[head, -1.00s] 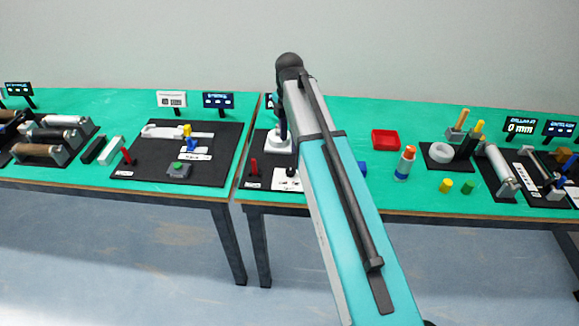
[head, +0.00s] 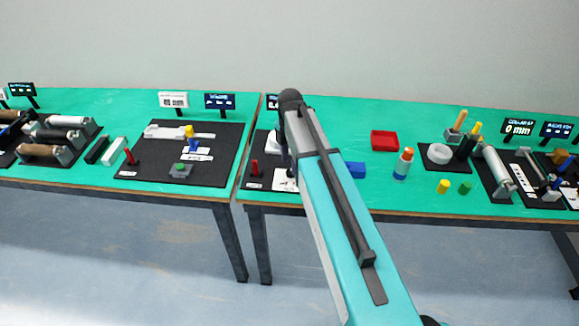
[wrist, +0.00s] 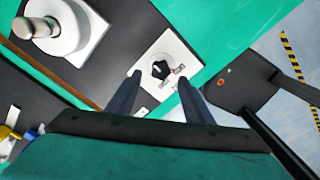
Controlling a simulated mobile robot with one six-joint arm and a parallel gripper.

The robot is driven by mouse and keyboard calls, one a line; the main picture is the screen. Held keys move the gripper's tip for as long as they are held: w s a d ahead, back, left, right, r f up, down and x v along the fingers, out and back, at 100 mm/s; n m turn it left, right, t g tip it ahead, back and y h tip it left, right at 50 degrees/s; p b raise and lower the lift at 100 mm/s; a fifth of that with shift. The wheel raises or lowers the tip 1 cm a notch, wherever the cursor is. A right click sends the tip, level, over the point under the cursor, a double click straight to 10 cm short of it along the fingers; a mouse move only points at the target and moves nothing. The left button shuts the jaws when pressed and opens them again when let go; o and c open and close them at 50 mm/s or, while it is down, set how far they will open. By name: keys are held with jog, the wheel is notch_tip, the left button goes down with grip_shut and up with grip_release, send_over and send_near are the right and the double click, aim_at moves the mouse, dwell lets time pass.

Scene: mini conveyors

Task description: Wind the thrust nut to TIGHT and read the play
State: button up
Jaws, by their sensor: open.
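In the wrist view my gripper (wrist: 160,80) is open, its two dark fingers apart and nothing held. Between and just beyond the fingertips is a white plate with a black knob (wrist: 160,69) and a small metal fitting beside it. A round white housing (wrist: 62,42) with a grey cylindrical post stands at the upper left of that view. I cannot tell which part is the thrust nut, and no TIGHT mark or play reading is legible. In the head view my arm hides the gripper and part of the dark station board (head: 263,186).
A red peg (head: 255,168) stands on the board. A blue block (head: 356,169), red tray (head: 384,141) and orange-topped bottle (head: 403,164) are right of my arm. A gap separates the two green tables. Another dark board (head: 225,160) is at left.

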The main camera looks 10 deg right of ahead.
aim_at(290, 171)
jog(key=shift+f+p, duration=0.5)
jog(key=shift+f, duration=1.3)
jog(key=c, duration=1)
